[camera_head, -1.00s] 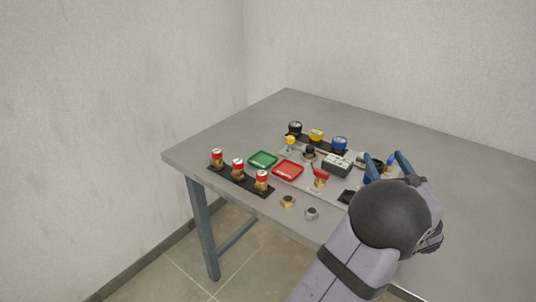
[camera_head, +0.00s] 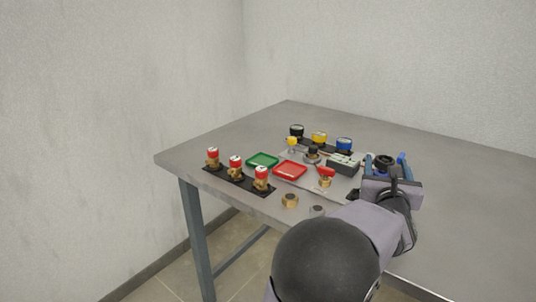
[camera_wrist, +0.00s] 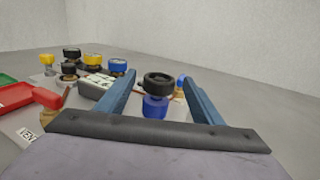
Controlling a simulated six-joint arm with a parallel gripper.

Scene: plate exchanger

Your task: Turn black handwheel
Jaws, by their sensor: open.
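The black handwheel (camera_wrist: 158,83) is a round black ring on top of a blue body (camera_wrist: 155,107). In the wrist view it stands upright between my two blue fingers, a little beyond them. My gripper (camera_wrist: 160,82) is open, with a finger to each side of the wheel and gaps showing on both sides. In the head view the handwheel (camera_head: 384,160) shows at my gripper (camera_head: 385,160), at the right end of the group of parts. Its lower part is hidden there by my gripper.
A dark grey box (camera_head: 343,164) stands left of the handwheel. Red-topped valves (camera_head: 235,168), a green tray (camera_head: 262,160) and a red tray (camera_head: 290,170) lie further left. Black, yellow and blue knobs (camera_head: 319,139) stand behind. The table (camera_head: 480,200) is bare at the right.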

